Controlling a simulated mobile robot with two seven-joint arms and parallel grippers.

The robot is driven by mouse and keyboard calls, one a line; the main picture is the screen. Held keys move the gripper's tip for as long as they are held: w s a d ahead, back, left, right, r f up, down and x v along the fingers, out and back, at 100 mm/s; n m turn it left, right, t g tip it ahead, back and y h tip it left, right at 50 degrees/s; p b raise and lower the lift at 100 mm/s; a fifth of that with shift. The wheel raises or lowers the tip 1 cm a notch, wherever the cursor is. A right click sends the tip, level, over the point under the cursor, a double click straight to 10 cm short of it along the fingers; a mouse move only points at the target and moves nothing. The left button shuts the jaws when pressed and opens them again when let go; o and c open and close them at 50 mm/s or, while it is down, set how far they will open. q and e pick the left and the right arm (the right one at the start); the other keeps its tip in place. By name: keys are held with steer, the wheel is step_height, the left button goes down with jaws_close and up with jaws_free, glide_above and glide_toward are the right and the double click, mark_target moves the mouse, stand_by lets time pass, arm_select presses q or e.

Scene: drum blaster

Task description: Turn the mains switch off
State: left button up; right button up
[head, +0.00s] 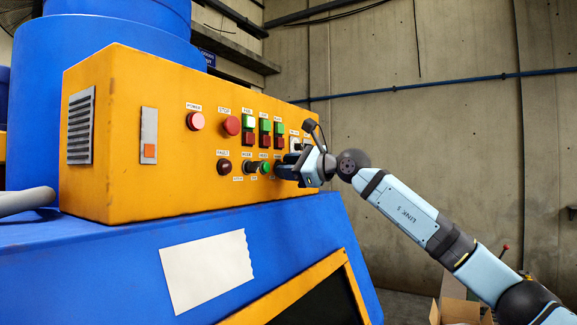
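The orange control box (130,185) sits on the blue machine, with its panel of labelled controls facing me. It bears a pink power lamp (196,121), a red stop button (231,126) and several green and red button pairs (265,132). Below are a dark fault lamp (224,167) and small knobs (250,167). I cannot clearly make out a mains switch; the right end of the panel is partly hidden by my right gripper. My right gripper (285,171) is at that end, close to or touching the panel. Its finger gap is not discernible. My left gripper is not in view.
A blank cream sheet (207,272) is on the machine's blue front, above an orange-framed dark opening (322,302). Cardboard boxes (458,306) stand at the lower right. A concrete wall (450,120) with a blue pipe is behind.

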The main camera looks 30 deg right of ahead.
steer(key=c, duration=0.6)
steer(key=m+b, duration=0.2)
steer(key=m, duration=0.3)
steer(key=m+b, duration=0.2)
steer(key=m, duration=0.3)
steer(key=m+b, duration=0.2)
steer(key=m, duration=0.3)
steer(key=shift+d+r+m, duration=0.15)
steer(key=shift+d+m, duration=0.1)
steer(key=shift+m, duration=0.15)
stand_by(0.3)
